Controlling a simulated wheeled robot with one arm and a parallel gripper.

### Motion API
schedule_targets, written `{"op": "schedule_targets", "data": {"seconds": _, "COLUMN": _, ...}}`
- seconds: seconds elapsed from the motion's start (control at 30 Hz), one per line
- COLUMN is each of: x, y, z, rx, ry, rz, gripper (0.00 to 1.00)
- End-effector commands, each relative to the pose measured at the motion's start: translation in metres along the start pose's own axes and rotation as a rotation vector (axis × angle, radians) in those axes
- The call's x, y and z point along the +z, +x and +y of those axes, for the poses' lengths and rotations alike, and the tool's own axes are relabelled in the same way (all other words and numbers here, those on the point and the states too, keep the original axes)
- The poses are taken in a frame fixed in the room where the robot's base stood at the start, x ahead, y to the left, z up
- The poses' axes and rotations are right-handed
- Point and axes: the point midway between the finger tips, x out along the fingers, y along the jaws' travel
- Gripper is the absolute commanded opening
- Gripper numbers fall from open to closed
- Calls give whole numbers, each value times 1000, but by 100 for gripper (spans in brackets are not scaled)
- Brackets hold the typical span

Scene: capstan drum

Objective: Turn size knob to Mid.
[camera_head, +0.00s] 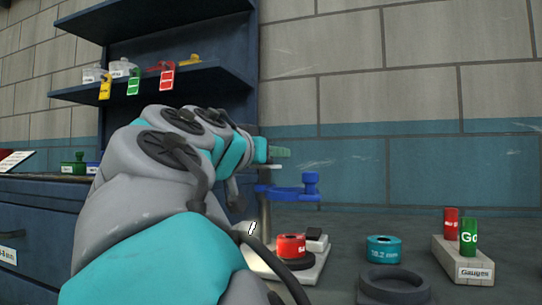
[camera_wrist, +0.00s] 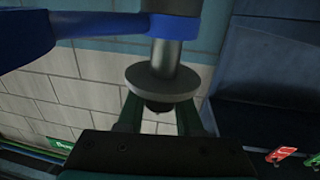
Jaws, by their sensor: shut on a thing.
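My gripper (camera_head: 278,153) is at the top of a metal post (camera_head: 265,212), above a blue crank arm (camera_head: 290,191) with an upright blue handle. In the wrist view, which looks upside down, the two green fingers of my gripper (camera_wrist: 159,116) are shut on the grey round knob (camera_wrist: 160,82) at the end of the metal shaft (camera_wrist: 166,54). The blue arm (camera_wrist: 95,22) shows beyond the knob. No size marking or pointer is readable on the knob, so its setting cannot be told. My arm hides the post's left side.
A red ring (camera_head: 291,247) sits on a pale base near the post. A teal ring (camera_head: 383,250), a dark ring (camera_head: 394,286) and a gauge stand (camera_head: 468,262) with red and green cylinders are to the right. A shelf (camera_head: 165,83) with tagged items is behind.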

Motion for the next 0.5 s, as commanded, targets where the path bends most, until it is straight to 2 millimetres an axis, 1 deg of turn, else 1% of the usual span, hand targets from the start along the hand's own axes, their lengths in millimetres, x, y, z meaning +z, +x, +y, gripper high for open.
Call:
{"op": "schedule_targets", "data": {"seconds": 0.17, "x": 0, "y": 0, "z": 0, "rx": 0, "ry": 0, "rz": -1, "gripper": 0}}
{"op": "schedule_targets", "data": {"seconds": 0.2, "x": 0, "y": 0, "z": 0, "rx": 0, "ry": 0, "rz": -1, "gripper": 39}}
{"op": "schedule_targets", "data": {"seconds": 0.43, "x": 0, "y": 0, "z": 0, "rx": 0, "ry": 0, "rz": 0, "gripper": 65}}
{"op": "schedule_targets", "data": {"seconds": 0.5, "x": 0, "y": 0, "z": 0, "rx": 0, "ry": 0, "rz": 0, "gripper": 65}}
